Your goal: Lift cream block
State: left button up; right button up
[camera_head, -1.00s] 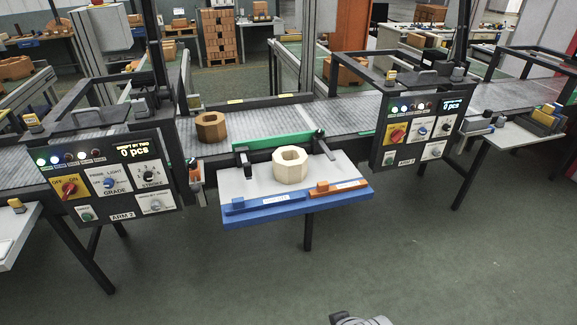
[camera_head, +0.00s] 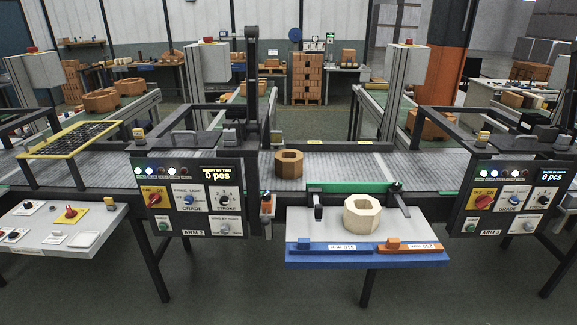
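The cream block (camera_head: 362,215) is an eight-sided ring with a hole through its middle. It stands flat on a small grey table (camera_head: 331,232) with a blue front edge, just in front of the conveyor. Nothing is holding it. Neither of my grippers shows in the head view.
A brown ring-shaped block (camera_head: 289,163) sits on the conveyor (camera_head: 336,167) behind the table. A green bar (camera_head: 346,187) runs along the table's back. Control panels (camera_head: 196,197) and (camera_head: 505,199) flank it. A blue slider (camera_head: 321,247) and an orange slider (camera_head: 410,248) line the front. The floor in front is clear.

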aim_at(362, 213)
jog(key=i, duration=0.6)
jog(key=i+j+z, duration=0.1)
jog(key=i, duration=0.5)
jog(key=i+j, duration=0.1)
jog(key=i, duration=0.5)
